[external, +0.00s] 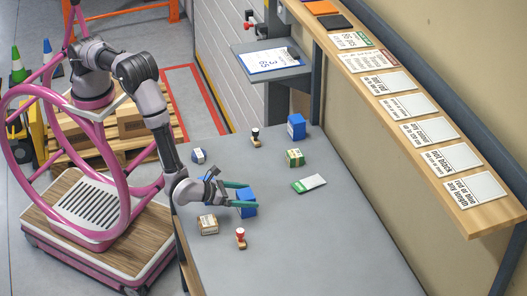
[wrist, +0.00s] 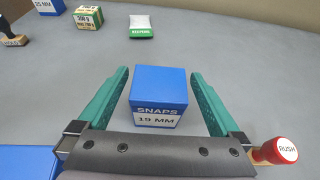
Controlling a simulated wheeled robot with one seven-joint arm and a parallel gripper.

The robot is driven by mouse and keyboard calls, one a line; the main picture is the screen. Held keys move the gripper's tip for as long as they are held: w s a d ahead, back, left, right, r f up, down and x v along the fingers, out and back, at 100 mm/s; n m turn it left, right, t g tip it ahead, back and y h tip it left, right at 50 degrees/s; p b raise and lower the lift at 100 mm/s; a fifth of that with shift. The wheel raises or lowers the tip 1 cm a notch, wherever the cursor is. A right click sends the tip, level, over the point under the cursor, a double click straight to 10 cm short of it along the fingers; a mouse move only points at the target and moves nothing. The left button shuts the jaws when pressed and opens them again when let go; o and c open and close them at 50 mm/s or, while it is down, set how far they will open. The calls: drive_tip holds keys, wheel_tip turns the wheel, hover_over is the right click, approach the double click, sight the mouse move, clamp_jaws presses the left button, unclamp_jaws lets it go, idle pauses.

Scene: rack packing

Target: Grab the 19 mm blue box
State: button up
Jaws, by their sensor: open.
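The blue box (wrist: 159,88) labelled "SNAPS 19 MM" stands upright on the grey table in the wrist view. It also shows in the external view (external: 247,209), partly hidden by my gripper. My gripper (wrist: 161,75) is open, with one green finger on each side of the box. Gaps show between the box and both fingers, so it does not appear gripped. In the external view, my gripper (external: 243,192) is low over the table at the box.
A red "RUSH" stamp (wrist: 286,150) stands close to the right finger. A brown box (external: 208,224), a green-and-tan box (external: 295,157), a taller blue box (external: 296,126), a white-and-green packet (external: 309,184) and a dark stamp (external: 255,137) stand around. The table's right side is clear.

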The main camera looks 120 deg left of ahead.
drive_tip(key=c, duration=1.4)
